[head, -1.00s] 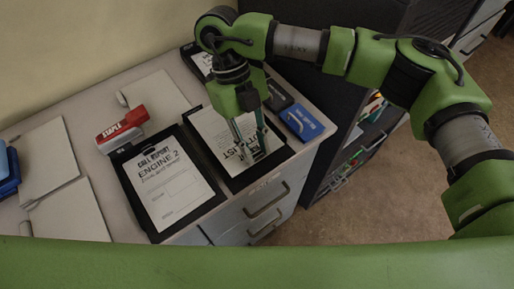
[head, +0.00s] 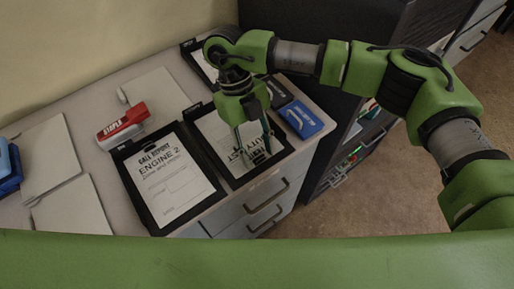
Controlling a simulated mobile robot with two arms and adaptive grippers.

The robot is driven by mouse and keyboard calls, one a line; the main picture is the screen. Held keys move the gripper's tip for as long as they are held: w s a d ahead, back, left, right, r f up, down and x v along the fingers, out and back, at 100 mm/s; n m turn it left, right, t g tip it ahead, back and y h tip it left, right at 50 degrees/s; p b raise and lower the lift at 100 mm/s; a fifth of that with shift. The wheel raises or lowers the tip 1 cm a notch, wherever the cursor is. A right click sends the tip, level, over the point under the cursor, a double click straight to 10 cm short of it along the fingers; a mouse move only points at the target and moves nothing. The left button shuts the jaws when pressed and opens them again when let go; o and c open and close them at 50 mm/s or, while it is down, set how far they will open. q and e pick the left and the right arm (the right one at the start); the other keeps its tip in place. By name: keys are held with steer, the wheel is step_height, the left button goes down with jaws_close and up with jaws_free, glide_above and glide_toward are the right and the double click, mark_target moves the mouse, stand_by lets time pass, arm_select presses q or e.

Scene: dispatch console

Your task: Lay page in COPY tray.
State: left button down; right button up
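A page headed "CALL REPORT ENGINE 2" (head: 170,182) lies in a black tray (head: 153,228) at the counter's front. To its right, a second black tray (head: 283,151) holds a page reading partly as a duty list (head: 218,133). No COPY label is readable. My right gripper (head: 257,154) points down over this second page, its fingers apart near the page's front end, covering part of the print. I cannot tell whether the fingertips touch the page. My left gripper is out of view.
A red stapler (head: 122,122) stands behind the call report tray. A blue box (head: 304,118) and dark items lie right of my gripper. Another black tray with a page (head: 207,68) is at the back. Pale folders (head: 72,206) lie at left. A dark shelf unit stands right.

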steer(key=shift+r, duration=0.1)
steer(key=b+v, duration=0.2)
steer(key=v, duration=1)
steer(key=shift+s, duration=0.15)
